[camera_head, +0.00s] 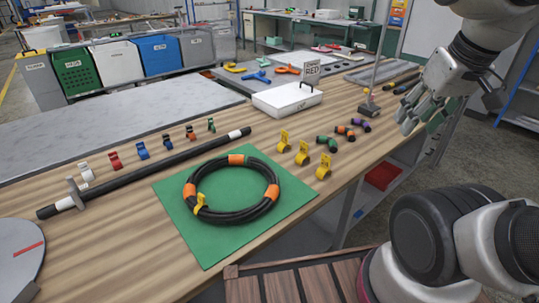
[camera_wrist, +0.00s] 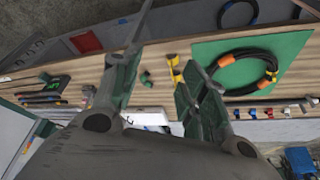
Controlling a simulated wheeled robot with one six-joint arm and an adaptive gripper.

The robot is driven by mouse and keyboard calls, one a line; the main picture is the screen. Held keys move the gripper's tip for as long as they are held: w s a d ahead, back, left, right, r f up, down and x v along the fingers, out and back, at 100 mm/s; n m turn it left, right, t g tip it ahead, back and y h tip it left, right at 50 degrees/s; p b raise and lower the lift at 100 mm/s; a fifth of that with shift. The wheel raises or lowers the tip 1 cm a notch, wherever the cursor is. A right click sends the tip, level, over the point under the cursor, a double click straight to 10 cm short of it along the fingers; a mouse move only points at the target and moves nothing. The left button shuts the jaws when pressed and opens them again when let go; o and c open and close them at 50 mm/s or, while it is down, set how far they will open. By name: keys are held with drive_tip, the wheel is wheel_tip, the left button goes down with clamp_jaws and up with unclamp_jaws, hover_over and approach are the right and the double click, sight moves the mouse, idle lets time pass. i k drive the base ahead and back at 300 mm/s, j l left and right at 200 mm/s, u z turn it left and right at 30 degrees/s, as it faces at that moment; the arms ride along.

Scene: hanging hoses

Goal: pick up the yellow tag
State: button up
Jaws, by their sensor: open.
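A yellow tag (camera_head: 200,203) is on the near-left side of a coiled black hose (camera_head: 232,212) with orange bands, which lies on a green mat (camera_head: 295,212). Three more yellow tags stand in a row on the wooden table right of the mat: a far one (camera_head: 283,141), a middle one (camera_head: 302,153) and a near one (camera_head: 323,167). My gripper (camera_head: 415,112) is open and empty at the upper right, above the table's right edge and apart from every tag. In the wrist view, yellow tags (camera_wrist: 175,68) show between and beside the fingers, partly hidden, with the coil (camera_wrist: 245,70) to the right.
Small dark pieces with green, orange and purple parts (camera_head: 345,132) lie beside the tags. A white box with a "RED" sign (camera_head: 287,98) stands behind. A long black bar (camera_head: 150,172) and a row of coloured clips (camera_head: 142,149) lie to the left.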

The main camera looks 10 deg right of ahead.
sight(284, 143)
drive_tip(key=l+u, duration=0.45)
drive_tip(key=i+l+u, duration=0.1)
drive_tip(key=l+u, duration=0.2)
drive_tip(key=u, duration=0.15)
